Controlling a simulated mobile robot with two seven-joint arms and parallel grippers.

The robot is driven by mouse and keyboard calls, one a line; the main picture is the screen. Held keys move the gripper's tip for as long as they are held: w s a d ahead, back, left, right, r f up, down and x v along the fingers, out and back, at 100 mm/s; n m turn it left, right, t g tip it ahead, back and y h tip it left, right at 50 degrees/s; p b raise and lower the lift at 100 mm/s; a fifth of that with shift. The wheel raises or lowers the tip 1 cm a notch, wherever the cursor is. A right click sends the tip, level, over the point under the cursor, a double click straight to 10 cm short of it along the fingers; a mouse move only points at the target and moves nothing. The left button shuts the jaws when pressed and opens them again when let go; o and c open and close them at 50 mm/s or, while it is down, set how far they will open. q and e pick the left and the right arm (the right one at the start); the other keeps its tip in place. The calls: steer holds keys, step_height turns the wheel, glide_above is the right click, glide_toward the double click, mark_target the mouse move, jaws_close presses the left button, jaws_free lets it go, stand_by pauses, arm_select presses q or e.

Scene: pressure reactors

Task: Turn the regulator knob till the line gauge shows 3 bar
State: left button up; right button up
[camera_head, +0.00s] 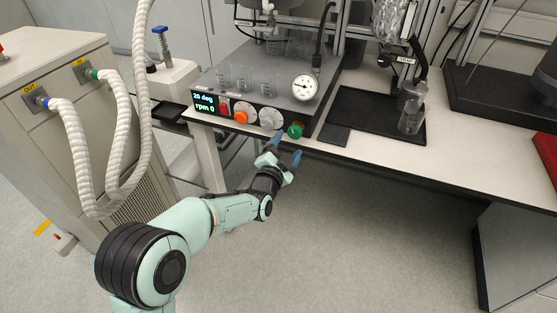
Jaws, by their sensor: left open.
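A black control box with a display stands at the front edge of the bench. Its front carries an orange knob (241,117), a white-grey knob (271,118) and a green knob (295,131); no label tells me which one is the regulator. A round white gauge (305,87) stands above the green knob; its reading is too small to make out. My left gripper (286,149) is open, its blue fingertips just below and beside the green knob. I cannot tell whether they touch it. My right gripper is not in view.
Glass beakers (243,77) stand on top of the box. A black tray (352,137) with a glass bottle (412,108) lies to the right. A cabinet (68,95) with white hoses stands at the left. The floor before the bench is clear.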

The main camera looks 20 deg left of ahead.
arm_select(q)
steer(key=s, duration=0.6)
steer(key=shift+s+a, duration=0.15)
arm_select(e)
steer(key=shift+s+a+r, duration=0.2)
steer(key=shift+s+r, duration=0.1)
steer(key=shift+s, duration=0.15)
arm_select(q)
steer(key=shift+f+p, duration=0.15)
steer(key=shift+p, duration=0.15)
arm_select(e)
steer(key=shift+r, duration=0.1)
